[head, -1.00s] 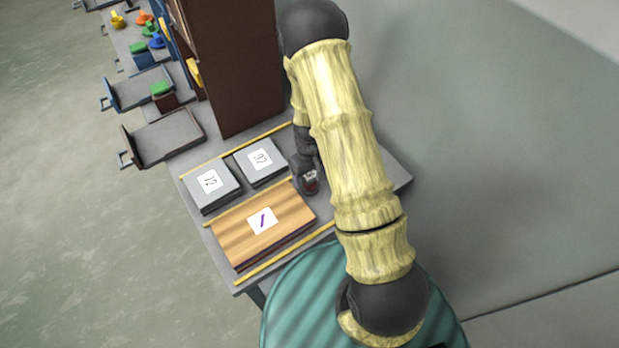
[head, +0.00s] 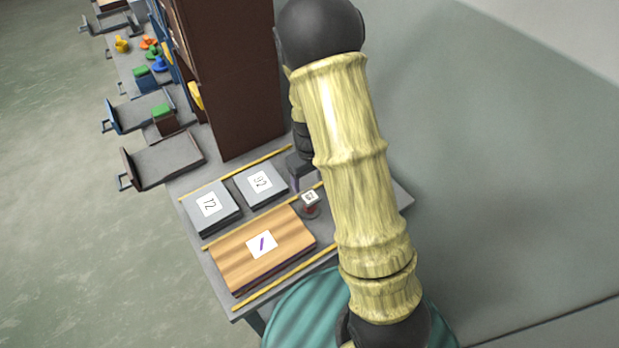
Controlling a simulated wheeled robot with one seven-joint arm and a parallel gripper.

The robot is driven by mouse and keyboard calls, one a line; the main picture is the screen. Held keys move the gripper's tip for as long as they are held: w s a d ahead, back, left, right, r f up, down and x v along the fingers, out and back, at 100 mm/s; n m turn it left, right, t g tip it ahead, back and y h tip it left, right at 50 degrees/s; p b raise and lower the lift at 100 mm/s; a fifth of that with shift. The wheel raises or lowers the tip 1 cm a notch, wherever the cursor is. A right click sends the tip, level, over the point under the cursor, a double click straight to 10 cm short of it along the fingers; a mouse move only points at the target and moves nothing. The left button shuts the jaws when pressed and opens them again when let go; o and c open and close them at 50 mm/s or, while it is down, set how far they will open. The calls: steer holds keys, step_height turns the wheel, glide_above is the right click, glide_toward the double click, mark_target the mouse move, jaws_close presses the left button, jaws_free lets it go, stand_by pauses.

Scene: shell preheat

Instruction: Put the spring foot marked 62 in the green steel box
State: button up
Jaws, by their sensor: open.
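A small dark, round-based part with a white label (head: 310,199) stands upright on the table, right of the wooden board. It looks like a spring foot, and its marking is too small to read surely. My gripper (head: 303,182) is open just behind and above it, partly hidden by my arm. No gap between gripper and part can be judged. I cannot make out a green steel box; small green pieces (head: 161,110) show at the far left.
Grey blocks labelled 72 (head: 212,220) and 92 (head: 274,197) and a wooden board (head: 235,265) lie between yellow strips on the table. A tall brown cabinet (head: 235,80) stands behind. Grey trays (head: 165,160) jut out at the left.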

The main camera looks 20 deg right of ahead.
steer(key=s+r+m+t, duration=0.2)
steer(key=s+r+m, duration=0.1)
steer(key=s+r, duration=0.9)
steer(key=shift+s+r+m+t, duration=0.3)
steer(key=shift+s+r, duration=0.05)
steer(key=shift+r, duration=0.55)
steer(key=shift+c, duration=0.8)
steer(key=w+f+n+g+b, duration=0.2)
steer(key=w+f, duration=0.4)
steer(key=w, duration=0.6)
steer(key=shift+w+a+f+n+g, duration=0.2)
steer(key=shift+w+n+g, duration=0.1)
steer(key=shift+n, duration=0.5)
